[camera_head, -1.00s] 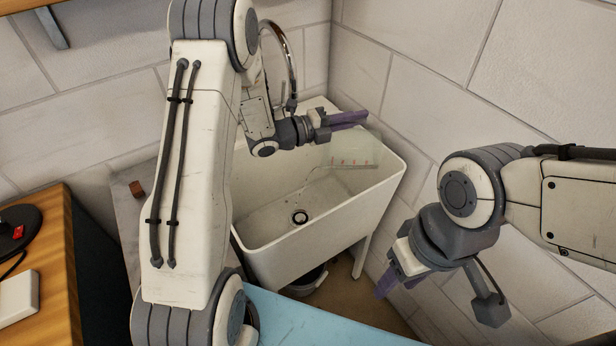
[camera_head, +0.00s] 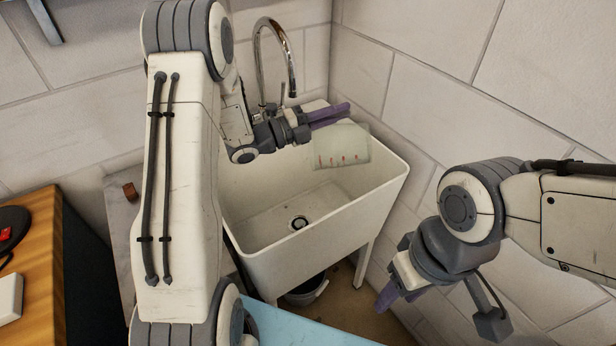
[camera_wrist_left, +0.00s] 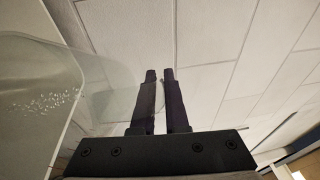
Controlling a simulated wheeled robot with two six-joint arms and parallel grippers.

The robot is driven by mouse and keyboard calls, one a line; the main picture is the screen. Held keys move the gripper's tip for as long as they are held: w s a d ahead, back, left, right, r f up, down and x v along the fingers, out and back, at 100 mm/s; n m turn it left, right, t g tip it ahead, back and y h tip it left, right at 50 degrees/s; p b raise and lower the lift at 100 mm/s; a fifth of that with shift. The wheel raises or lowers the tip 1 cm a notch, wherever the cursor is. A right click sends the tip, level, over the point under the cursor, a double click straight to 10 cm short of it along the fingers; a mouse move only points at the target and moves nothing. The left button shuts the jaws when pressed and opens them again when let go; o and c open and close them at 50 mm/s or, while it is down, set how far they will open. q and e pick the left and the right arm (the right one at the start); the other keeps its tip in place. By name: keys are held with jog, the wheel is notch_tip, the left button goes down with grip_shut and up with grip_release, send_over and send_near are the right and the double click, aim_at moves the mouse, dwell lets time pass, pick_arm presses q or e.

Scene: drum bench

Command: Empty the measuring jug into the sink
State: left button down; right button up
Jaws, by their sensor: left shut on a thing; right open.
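The measuring jug (camera_head: 342,150) is a translucent, pale greenish vessel with red marks. It is tilted over the right back part of the white sink (camera_head: 325,232), above the basin. My left gripper (camera_head: 335,112) is shut on the jug at its upper side, with its purple fingers above it. In the left wrist view the clear jug (camera_wrist_left: 40,98) lies left of the fingers (camera_wrist_left: 163,92), with small bright specks on it. I cannot tell whether liquid remains inside. My right gripper (camera_head: 388,292) is open and empty, right of the sink and apart from it.
A curved chrome tap (camera_head: 292,60) stands behind the sink. Tiled walls close in behind and to the right. A bucket (camera_head: 306,291) sits under the sink. A wooden bench (camera_head: 40,250) is at left, and a small brown block (camera_head: 130,191) lies on a grey ledge.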

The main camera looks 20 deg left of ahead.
pick_arm(q)
jog(key=a+b, duration=0.1)
jog(key=a+t+h+b, duration=0.1)
jog(key=shift+s+a+r+n+b, duration=0.15)
jog(key=shift+s+a+n+b, duration=0.05)
jog(key=shift+s+n+b, duration=0.2)
jog(key=shift+r+p, duration=0.2)
jog(key=shift+p, duration=0.1)
jog(key=shift+f, duration=0.1)
